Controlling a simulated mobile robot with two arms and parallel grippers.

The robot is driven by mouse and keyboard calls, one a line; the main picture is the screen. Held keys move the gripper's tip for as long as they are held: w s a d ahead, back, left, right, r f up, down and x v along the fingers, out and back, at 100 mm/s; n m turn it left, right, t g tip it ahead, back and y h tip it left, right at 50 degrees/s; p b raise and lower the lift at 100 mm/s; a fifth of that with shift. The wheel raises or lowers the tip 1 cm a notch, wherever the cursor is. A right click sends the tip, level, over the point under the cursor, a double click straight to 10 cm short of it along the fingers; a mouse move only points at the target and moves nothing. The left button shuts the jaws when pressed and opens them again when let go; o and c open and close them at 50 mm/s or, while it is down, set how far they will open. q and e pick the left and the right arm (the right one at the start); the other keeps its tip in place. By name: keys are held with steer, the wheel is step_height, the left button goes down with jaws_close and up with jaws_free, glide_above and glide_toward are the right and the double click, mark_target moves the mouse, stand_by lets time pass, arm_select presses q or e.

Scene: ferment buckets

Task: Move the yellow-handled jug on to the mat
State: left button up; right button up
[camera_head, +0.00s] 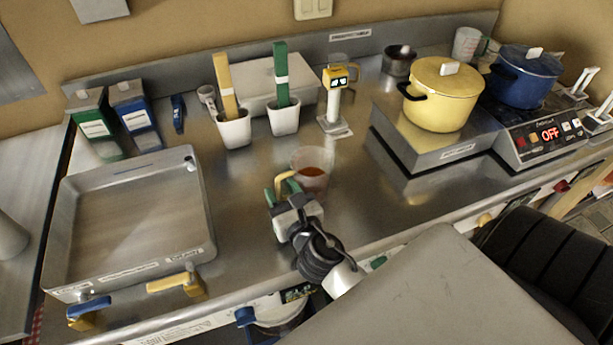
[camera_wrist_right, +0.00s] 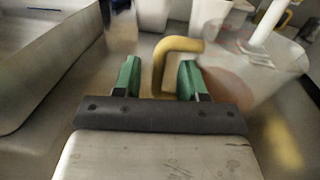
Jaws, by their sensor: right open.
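The yellow-handled jug (camera_head: 314,163) is a clear cup with reddish-brown liquid, standing upright on the steel counter near the middle of the head view. Its yellow handle (camera_head: 285,178) points left towards my right gripper (camera_head: 283,193). In the right wrist view, the handle (camera_wrist_right: 178,47) lies between the green fingertips of my right gripper (camera_wrist_right: 160,77), which are apart. The jug's clear body (camera_wrist_right: 235,70) is to the right, partly blurred. I cannot make out a mat in either view. My left gripper is not in view.
A steel tray (camera_head: 60,220) fills the counter's left. Behind the jug stand white cups (camera_head: 234,131) with coloured paddles and a yellow-topped stand (camera_head: 334,104). A yellow pot (camera_head: 440,100) and a blue pot (camera_head: 524,80) are at the right. Counter right of the jug is clear.

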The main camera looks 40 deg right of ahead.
steer(key=shift+w+d+f, duration=0.1)
steer(key=shift+w, duration=0.9)
steer(key=shift+s, duration=0.1)
steer(key=shift+c, duration=0.2)
jaws_close()
